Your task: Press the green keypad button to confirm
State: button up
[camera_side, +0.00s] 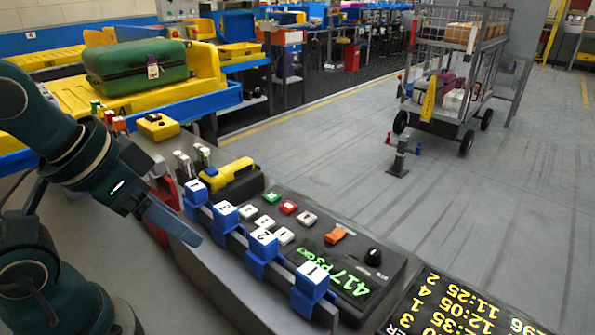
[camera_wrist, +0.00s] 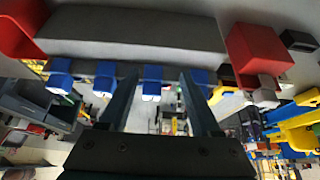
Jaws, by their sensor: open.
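The green keypad button (camera_side: 271,197) is a small key at the far left of the dark keypad panel (camera_side: 330,222), next to a red button (camera_side: 289,207) and several white keys. The panel display shows green characters. My gripper (camera_side: 185,233) is left of the panel, apart from it, on the near side of a row of blue blocks. In the wrist view my gripper (camera_wrist: 157,78) has its two fingers spread with nothing held between them. The green button cannot be made out in the wrist view.
Several blue blocks with white numbered tops (camera_side: 263,246) stand on a rail between my gripper and the keypad. An orange switch (camera_side: 335,235) and a black knob (camera_side: 374,256) sit on the panel. A yellow handheld device (camera_side: 232,171) lies behind the blocks. A green suitcase (camera_side: 135,67) is farther back.

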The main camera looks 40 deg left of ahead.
dwell(0.3)
grip_shut()
dwell(1.6)
